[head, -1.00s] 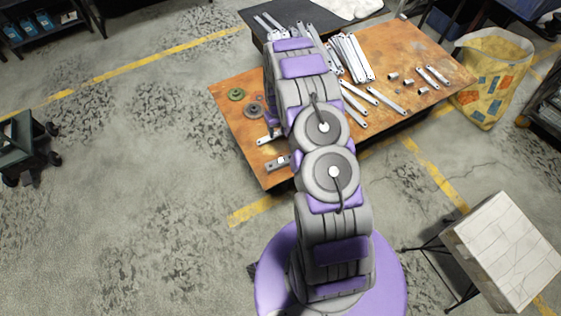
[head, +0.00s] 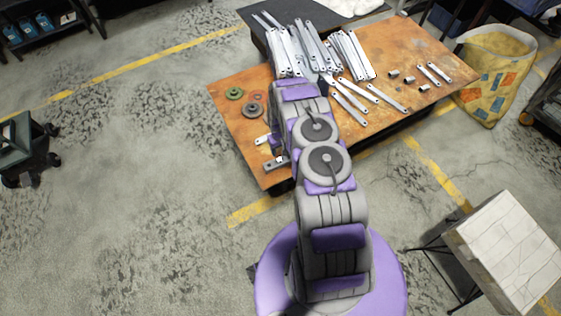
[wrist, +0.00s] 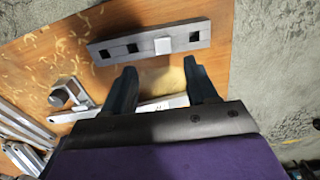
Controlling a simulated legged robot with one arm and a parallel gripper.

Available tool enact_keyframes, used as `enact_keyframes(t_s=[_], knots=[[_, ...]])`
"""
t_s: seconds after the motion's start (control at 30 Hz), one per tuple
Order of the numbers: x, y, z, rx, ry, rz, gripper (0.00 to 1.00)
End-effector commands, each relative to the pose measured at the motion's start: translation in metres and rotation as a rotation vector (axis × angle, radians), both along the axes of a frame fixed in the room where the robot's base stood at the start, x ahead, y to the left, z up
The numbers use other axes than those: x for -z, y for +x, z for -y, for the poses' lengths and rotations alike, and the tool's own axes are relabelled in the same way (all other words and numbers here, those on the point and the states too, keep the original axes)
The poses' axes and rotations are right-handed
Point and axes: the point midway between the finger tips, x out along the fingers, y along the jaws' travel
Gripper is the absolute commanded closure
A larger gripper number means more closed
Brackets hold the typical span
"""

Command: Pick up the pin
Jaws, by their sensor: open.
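In the wrist view a grey bar (wrist: 150,43) with square dark holes lies on the orange table, and a small pale square piece (wrist: 163,45) sits at one of its openings. A second, paler bar (wrist: 150,107) lies nearer, partly behind my fingers, with another pale square piece (wrist: 179,102) on it. A small grey cylinder-like piece (wrist: 58,97) lies at left. I cannot tell for certain which piece is the pin. My gripper (wrist: 159,68) is open and empty, its fingertips just short of the grey bar. In the head view the grey bar (head: 276,163) is at the near left table edge.
A yellow bag (head: 492,75) stands at right. The floor left of the table is open.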

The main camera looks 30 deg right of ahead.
Motion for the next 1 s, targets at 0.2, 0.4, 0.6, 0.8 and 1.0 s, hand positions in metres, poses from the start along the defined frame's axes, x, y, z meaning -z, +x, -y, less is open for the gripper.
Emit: enact_keyframes(t_s=[0.2, 0.4, 0.6, 0.8, 1.0], knots=[[0.028, 0.000, -0.003, -0.002, -0.003, 0.000, 0.43], [0.043, -0.001, 0.000, 0.000, 0.002, -0.002, 0.43], [0.071, -0.001, 0.002, -0.001, 0.002, 0.000, 0.43], [0.082, -0.002, 0.001, -0.001, 0.000, -0.002, 0.43], [0.082, -0.001, 0.000, -0.002, -0.001, -0.002, 0.49]])
